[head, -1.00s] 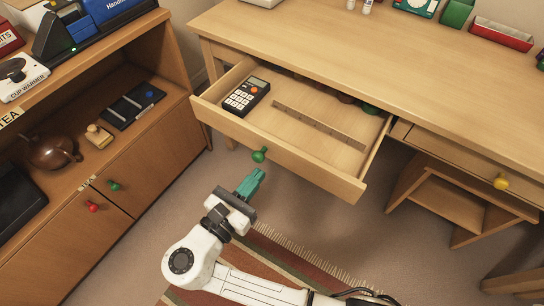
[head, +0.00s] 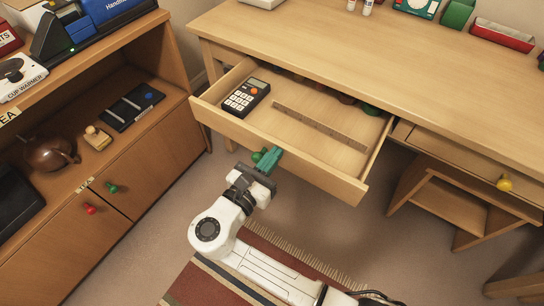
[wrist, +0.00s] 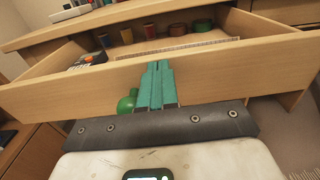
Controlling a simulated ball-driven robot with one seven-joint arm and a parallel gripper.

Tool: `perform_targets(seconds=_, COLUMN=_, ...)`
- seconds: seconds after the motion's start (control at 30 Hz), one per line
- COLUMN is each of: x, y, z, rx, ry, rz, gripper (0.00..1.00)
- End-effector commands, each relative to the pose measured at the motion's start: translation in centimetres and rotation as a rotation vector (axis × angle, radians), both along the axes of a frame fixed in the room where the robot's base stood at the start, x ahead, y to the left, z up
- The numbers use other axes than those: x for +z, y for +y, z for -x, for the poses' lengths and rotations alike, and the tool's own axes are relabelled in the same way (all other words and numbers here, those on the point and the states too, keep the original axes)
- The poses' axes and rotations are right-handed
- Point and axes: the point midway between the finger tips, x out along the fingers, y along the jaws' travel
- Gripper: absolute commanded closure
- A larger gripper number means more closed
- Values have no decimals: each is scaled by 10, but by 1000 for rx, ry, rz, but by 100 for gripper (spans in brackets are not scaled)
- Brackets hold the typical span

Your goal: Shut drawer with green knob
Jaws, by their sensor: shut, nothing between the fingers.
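The desk drawer (head: 308,166) with the green knob is pulled out, its front standing well away from the desk. The green knob (head: 257,157) sits on the drawer front, left of my fingers; it also shows in the wrist view (wrist: 127,101). My gripper (head: 273,156) has teal fingers that are shut and empty. The fingertips are at the drawer front, just right of the knob. In the wrist view the fingers (wrist: 156,85) reach up to the front panel's top edge. I cannot tell whether they touch the panel.
A calculator (head: 246,97) and a ruler (head: 318,126) lie in the drawer, with several round items at its back. A closed drawer with a yellow knob (head: 504,183) is at right. A cabinet with a green knob (head: 111,188) and red knob (head: 90,209) stands at left.

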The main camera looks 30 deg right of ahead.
Motion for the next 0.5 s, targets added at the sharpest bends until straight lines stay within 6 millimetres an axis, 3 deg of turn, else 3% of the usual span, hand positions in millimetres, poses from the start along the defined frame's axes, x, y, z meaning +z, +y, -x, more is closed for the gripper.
perform_targets(seconds=0.27, x=4, y=-31, z=-13, rx=-5, ry=2, rz=0, gripper=100)
perform_targets(seconds=0.5, x=4, y=-86, z=-39, rx=-8, ry=3, rz=0, gripper=100)
